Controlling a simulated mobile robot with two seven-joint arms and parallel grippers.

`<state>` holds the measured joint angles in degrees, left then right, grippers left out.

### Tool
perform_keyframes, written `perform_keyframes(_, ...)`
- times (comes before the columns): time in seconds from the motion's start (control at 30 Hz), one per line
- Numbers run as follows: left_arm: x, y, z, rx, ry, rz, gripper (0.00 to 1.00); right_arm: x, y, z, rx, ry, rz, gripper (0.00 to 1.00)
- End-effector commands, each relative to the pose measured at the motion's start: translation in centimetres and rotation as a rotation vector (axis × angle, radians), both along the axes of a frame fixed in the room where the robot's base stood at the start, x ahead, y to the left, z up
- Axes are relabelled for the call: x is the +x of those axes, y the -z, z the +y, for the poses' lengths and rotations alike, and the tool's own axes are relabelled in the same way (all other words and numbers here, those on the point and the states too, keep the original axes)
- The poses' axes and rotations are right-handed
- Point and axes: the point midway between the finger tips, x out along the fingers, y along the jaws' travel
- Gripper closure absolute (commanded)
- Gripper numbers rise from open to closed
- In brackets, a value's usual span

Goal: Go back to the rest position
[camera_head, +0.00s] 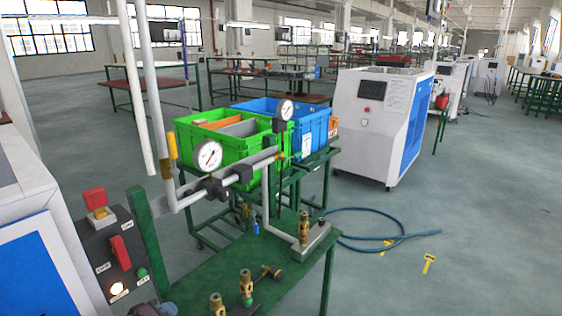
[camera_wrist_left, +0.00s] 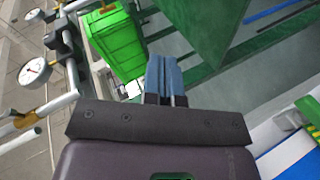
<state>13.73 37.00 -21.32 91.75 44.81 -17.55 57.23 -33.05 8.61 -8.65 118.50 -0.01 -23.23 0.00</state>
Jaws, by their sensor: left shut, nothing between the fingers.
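My left gripper (camera_head: 168,308) only just shows at the bottom edge of the head view, in front of the control panel (camera_head: 118,250) and left of the green workbench (camera_head: 205,275). In the left wrist view, its two blue-grey fingers (camera_wrist_left: 164,80) are together with nothing between them. Most of the left arm is outside the head view. My right gripper is in neither view.
The panel carries red switches and a lit button. Pipes with a pressure gauge (camera_head: 208,156) rise above the bench, and brass valves (camera_head: 246,288) stand on it. Green (camera_head: 220,185) and blue crates are behind. A hose (camera_head: 400,242) lies on the floor at right.

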Motion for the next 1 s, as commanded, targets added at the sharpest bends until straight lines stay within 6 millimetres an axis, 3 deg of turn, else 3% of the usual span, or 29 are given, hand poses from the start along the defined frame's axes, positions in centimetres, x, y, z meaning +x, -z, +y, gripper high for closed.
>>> perform_keyframes(0.17, 0.2, -2.2, -1.3, 0.300, 0.133, -0.177, 1.00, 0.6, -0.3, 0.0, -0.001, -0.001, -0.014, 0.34)
perform_keyframes(0.37, -2.9, -2.8, -3.2, 0.653, 0.250, -0.354, 1.00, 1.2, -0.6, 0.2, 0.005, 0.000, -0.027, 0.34)
perform_keyframes(0.5, -7.3, -1.9, -3.8, 0.893, 0.296, -0.421, 1.00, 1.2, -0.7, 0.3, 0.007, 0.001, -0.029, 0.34)
perform_keyframes(0.7, -14.1, -0.4, -3.3, 1.110, 0.301, -0.396, 1.00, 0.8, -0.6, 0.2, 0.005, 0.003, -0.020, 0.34)
perform_keyframes(1.0, -24.7, 2.7, -1.4, 1.130, 0.231, -0.192, 1.00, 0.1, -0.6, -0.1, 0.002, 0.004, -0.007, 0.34)
